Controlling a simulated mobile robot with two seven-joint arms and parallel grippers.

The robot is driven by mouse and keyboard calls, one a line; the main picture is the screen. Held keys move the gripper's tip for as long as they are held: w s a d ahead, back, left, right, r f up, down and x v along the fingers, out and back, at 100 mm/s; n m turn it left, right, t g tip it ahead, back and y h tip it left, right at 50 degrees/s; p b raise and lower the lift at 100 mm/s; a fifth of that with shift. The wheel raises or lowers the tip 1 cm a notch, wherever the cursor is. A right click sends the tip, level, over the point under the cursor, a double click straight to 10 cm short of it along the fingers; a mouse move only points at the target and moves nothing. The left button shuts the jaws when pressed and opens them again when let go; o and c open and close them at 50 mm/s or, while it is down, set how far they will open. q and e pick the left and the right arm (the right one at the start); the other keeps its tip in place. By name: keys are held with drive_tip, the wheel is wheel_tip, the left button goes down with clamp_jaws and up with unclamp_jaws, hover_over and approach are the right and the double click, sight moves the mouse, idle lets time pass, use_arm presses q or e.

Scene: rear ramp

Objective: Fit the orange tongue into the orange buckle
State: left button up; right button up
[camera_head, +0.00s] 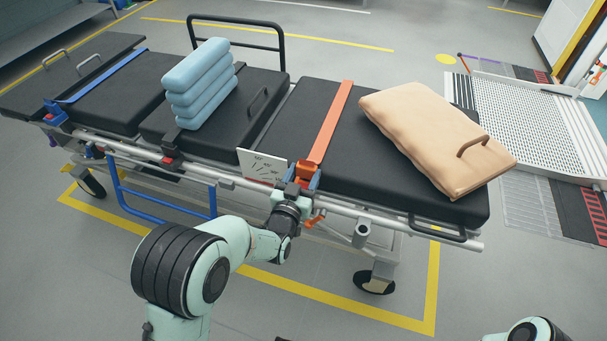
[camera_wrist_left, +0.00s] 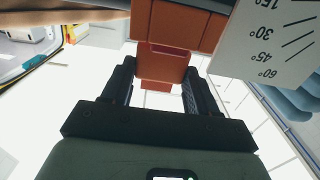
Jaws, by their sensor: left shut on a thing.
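The orange strap (camera_head: 332,125) lies across the black mattress and comes down over its near edge. At its lower end is an orange block (camera_head: 309,170), which I take to be the tongue. My left gripper (camera_head: 299,182) is at this end, beside the rail. In the left wrist view its two dark fingers (camera_wrist_left: 160,92) are shut on the orange tongue (camera_wrist_left: 162,65), below a wider orange part. Another orange piece (camera_head: 316,219), perhaps the buckle, shows just below the rail, partly hidden by my wrist. I cannot tell whether tongue and buckle touch. My right gripper is out of view.
A white angle plate (camera_head: 262,165) stands just left of the gripper; it also shows in the wrist view (camera_wrist_left: 270,40). The stretcher's silver rail (camera_head: 400,236) runs along the near side. Blue cushions (camera_head: 198,82) and a tan pillow (camera_head: 435,140) lie on top.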

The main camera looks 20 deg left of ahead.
use_arm(q)
drive_tip(key=shift+f+b, duration=0.55)
drive_tip(key=shift+f, duration=0.2)
drive_tip(key=o, duration=1.2)
drive_tip(key=shift+r, duration=0.1)
